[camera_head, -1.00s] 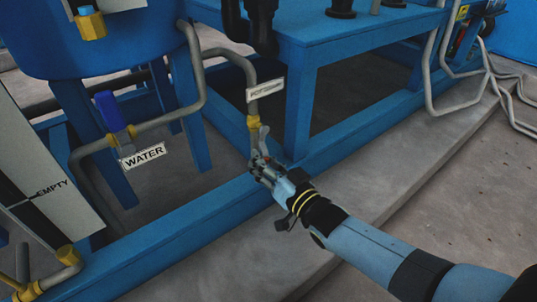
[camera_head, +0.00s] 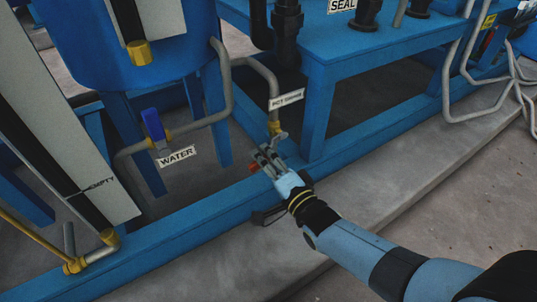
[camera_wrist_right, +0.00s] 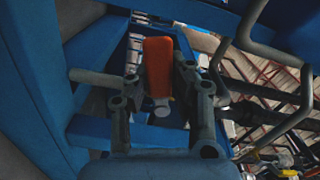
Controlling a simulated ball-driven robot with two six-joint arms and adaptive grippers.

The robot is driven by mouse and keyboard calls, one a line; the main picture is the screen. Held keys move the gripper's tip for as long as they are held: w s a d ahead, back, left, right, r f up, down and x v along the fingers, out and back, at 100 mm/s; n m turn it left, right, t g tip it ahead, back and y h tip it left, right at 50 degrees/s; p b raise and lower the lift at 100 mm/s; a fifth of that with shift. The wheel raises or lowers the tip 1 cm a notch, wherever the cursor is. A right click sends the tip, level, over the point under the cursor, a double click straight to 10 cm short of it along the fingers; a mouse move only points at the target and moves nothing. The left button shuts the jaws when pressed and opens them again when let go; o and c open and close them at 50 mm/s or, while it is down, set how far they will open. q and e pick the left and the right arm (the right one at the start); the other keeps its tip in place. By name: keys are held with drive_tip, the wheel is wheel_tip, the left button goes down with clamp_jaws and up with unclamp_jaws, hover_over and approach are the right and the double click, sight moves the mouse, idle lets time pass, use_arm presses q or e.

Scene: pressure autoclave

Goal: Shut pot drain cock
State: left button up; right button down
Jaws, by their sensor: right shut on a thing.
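The pot drain cock (camera_head: 277,133) sits at the lower end of a grey pipe, below a yellow fitting and a white tag (camera_head: 286,99) that seems to read POT DRAIN. My right gripper (camera_head: 264,157) is just below and left of the cock. A small red-orange piece of the handle (camera_head: 254,167) shows beside its fingers. In the right wrist view the orange handle (camera_wrist_right: 159,68) stands between the two fingers of the right gripper (camera_wrist_right: 160,90), which is shut on it. The fingers partly hide the cock. My left gripper is not in view.
A blue-handled water valve (camera_head: 154,126) with a WATER tag (camera_head: 177,156) is to the left. A blue frame leg (camera_head: 318,110) stands close right of the cock. A low blue rail (camera_head: 200,226) runs below it. The concrete floor at right is clear.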

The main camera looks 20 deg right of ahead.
drive_tip(key=shift+a+r+m+p, duration=0.15)
drive_tip(key=shift+r+m+p, duration=0.55)
drive_tip(key=shift+m, duration=0.3)
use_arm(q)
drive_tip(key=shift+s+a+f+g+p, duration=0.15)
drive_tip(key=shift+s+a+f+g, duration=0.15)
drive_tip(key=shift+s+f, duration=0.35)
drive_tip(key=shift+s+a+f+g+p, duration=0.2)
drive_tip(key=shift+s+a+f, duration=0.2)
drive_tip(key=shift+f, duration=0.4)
use_arm(e)
drive_tip(key=shift+s+r+m, duration=0.1)
drive_tip(key=shift+r+m, duration=0.2)
drive_tip(key=shift+m, duration=0.4)
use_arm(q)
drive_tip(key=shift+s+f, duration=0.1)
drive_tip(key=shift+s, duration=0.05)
use_arm(e)
drive_tip(key=c, duration=1.1)
unclamp_jaws()
drive_tip(key=s, duration=0.4)
drive_tip(key=s+d, duration=0.1)
drive_tip(key=s, duration=0.6)
drive_tip(key=shift+s+d, duration=0.35)
drive_tip(key=shift+s, duration=0.05)
